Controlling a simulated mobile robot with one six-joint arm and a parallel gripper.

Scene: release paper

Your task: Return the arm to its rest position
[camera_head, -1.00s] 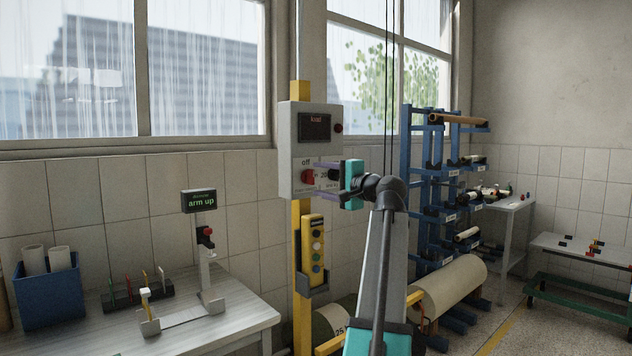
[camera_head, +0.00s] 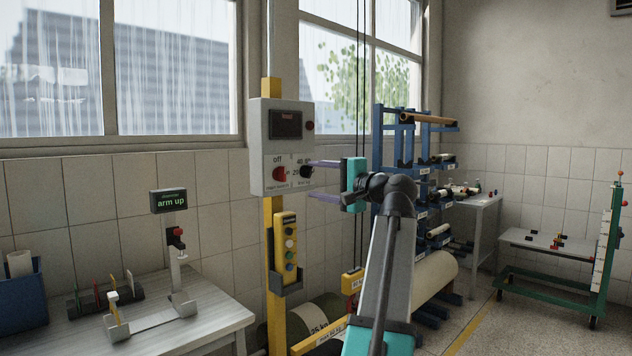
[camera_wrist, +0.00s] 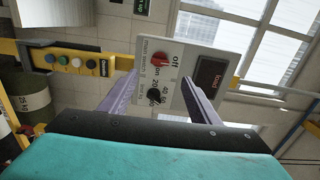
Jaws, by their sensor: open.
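My gripper (camera_head: 325,179) is raised in front of the grey control box (camera_head: 257,187), its two purple fingers spread apart and pointing left toward the box's right side. Nothing is between the fingers. The box carries a dark display, a red main switch knob (camera_head: 280,174) and a black dial (camera_head: 307,172). In the wrist view the fingers (camera_wrist: 160,95) frame the box's face (camera_wrist: 196,62) with the red knob (camera_wrist: 159,59) and black dial (camera_wrist: 154,97) showing between them. I cannot tell the exact gap to the box.
A yellow post (camera_head: 274,235) bears the box and a yellow button pendant (camera_head: 290,246). A blue roll rack (camera_head: 379,135) stands behind my arm. A white table (camera_head: 215,322) with a small "arm up" sign (camera_head: 169,200) is at left. Floor at right is open before a green cart (camera_head: 604,255).

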